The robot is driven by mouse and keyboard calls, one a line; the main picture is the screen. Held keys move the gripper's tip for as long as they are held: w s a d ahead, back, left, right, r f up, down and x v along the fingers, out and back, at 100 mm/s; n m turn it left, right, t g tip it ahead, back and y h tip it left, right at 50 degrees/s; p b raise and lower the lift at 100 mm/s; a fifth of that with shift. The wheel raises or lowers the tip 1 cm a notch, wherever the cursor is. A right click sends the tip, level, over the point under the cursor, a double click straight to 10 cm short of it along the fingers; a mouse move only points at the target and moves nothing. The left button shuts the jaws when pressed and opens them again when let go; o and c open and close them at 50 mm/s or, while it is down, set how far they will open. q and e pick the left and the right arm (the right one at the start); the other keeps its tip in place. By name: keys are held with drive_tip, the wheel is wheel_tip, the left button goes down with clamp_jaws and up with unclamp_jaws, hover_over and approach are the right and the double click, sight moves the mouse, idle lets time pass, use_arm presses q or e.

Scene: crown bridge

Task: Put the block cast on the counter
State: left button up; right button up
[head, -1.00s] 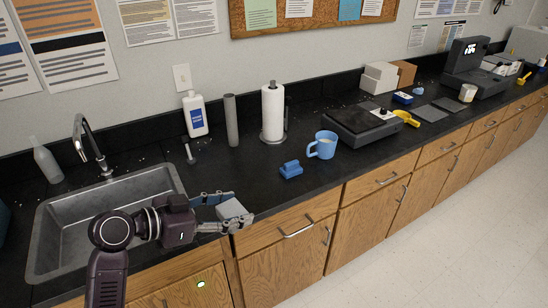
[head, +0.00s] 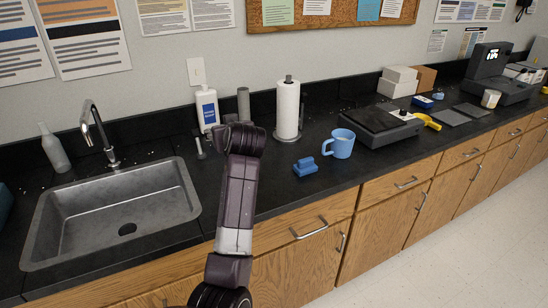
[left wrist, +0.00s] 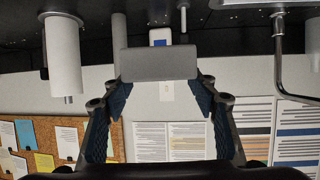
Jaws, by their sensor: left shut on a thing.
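The block cast, a plain grey block (left wrist: 158,63), is held between the fingertips of my left gripper (left wrist: 160,78) in the left wrist view. That gripper is shut on it. In the head view my own left arm reaches over the counter (head: 262,190) right of the sink and hides the gripper and block. The wrist view is upside down, with the dark counter along its top; I cannot tell how high the block is above the counter. My right gripper is not in view.
A sink (head: 105,215) lies to the left. A white bottle (head: 207,110), grey cylinder (head: 243,103) and paper towel roll (head: 287,108) stand near the arm. A blue object (head: 305,167), blue mug (head: 342,144) and dark device (head: 375,124) sit right. The counter's front right of the arm is clear.

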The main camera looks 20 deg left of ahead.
use_arm(q)
wheel_tip(320, 180, up, 3)
drive_tip(key=shift+a+n+g+y, duration=0.15)
drive_tip(key=shift+n+g+y, duration=0.35)
drive_tip(key=shift+n, duration=0.1)
wheel_tip(320, 180, down, 14)
drive_tip(key=shift+f+p, duration=0.2)
drive_tip(key=shift+p, duration=0.65)
drive_tip(key=shift+f, duration=2.55)
drive_tip(key=o, duration=1.4)
drive_tip(key=shift+c, duration=0.2)
